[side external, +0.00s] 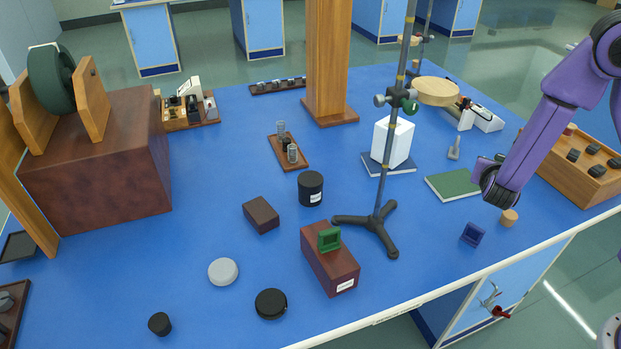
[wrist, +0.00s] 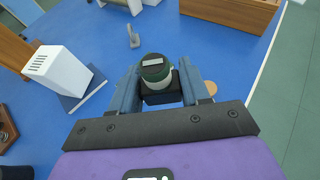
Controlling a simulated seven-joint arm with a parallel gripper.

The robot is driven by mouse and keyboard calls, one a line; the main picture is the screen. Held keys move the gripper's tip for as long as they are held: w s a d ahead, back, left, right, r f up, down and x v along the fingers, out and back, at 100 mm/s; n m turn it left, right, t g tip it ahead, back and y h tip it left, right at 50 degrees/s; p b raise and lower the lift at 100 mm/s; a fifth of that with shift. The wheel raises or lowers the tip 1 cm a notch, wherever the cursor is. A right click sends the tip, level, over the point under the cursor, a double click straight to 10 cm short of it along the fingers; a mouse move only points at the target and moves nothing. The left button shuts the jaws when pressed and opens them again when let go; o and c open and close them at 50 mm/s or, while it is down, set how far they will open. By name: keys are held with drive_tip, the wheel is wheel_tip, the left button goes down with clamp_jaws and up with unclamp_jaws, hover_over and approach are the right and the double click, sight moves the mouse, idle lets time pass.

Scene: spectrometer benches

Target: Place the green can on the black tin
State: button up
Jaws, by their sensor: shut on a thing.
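My gripper (wrist: 158,82) is shut on the green can (wrist: 155,68), which shows a dark green end and a pale band between the two fingers in the wrist view. In the side view my gripper (side external: 492,180) is at the right, above the table near the green book, and the can is mostly hidden there. A black cylinder with a white label (side external: 311,189) stands upright near the table's middle, left of the stand. A flatter round black container (side external: 271,304) sits nearer the front edge. I cannot tell for sure which is the black tin.
A metal stand with a tripod foot (side external: 379,229) rises between my gripper and the black cylinder. A brown box with a green frame on it (side external: 331,265) stands in front. A green book (side external: 453,185), blue frame (side external: 472,233) and cork (side external: 509,218) lie near my gripper.

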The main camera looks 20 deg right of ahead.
drive_tip(key=w+a+r+n+t+y, duration=0.1)
drive_tip(key=a+r+n+t+y, duration=0.15)
drive_tip(key=a, duration=0.75)
drive_tip(key=w+a+r+n+t+y, duration=0.15)
drive_tip(key=a+n+y, duration=0.25)
drive_tip(key=a, duration=0.7)
drive_tip(key=w+a+r+n+t+y, duration=0.1)
drive_tip(key=w+a+r+n+y, duration=0.15)
drive_tip(key=a, duration=0.75)
drive_tip(key=n+g+y, duration=0.1)
drive_tip(key=n+y, duration=0.4)
drive_tip(key=y, duration=0.1)
hover_over(310, 178)
drive_tip(key=f, duration=1.2)
drive_tip(key=shift+s+a+f, duration=0.15)
drive_tip(key=shift+s+f, duration=0.05)
drive_tip(key=shift+s, duration=0.1)
drive_tip(key=shift+w+f, duration=0.2)
drive_tip(key=shift+f, duration=1.65)
drive_tip(key=shift+f, duration=0.2)
